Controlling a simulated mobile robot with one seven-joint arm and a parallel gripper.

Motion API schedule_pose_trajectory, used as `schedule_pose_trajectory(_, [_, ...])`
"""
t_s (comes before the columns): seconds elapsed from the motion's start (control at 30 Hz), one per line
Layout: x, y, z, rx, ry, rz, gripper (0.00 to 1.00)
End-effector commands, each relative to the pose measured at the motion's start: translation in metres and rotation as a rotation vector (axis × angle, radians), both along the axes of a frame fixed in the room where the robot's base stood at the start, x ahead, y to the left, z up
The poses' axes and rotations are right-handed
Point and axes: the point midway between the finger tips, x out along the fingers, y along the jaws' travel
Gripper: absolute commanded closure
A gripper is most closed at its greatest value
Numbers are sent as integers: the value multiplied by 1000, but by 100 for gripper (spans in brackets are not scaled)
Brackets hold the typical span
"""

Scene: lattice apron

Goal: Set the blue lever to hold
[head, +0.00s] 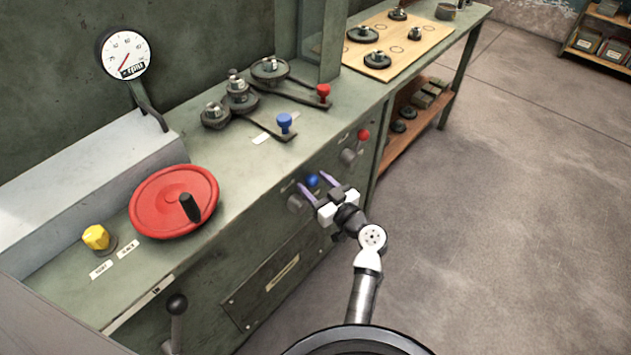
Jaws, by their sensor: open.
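A blue ball-ended lever (313,181) sticks out from the front face of the green machine, above a grey round boss (296,203). My gripper (312,179) is open, with its two purple fingers pointing at the panel, one on each side of the blue ball. I cannot tell whether either finger touches it. A small plate beside the lever is too small to read.
A matching red-ended front lever (364,135) is to the right. On top are a red-knobbed arm (323,92), a red handwheel (165,203), a yellow knob (96,237) and a gauge (125,53). A black-ball lever (176,305) stands at lower left. Floor (500,220) to the right is clear.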

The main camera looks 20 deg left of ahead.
Motion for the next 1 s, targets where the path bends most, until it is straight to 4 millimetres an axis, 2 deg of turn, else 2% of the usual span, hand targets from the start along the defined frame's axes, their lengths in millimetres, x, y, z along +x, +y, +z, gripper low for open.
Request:
schedule_pose_trajectory(0.3, [1, 3, 0, 0, 0, 0, 45])
schedule_pose_trajectory(0.73, [1, 2, 0, 0, 0, 0, 100])
schedule_pose_trajectory(1.0, [3, 2, -1, 7, 17, -1, 100])
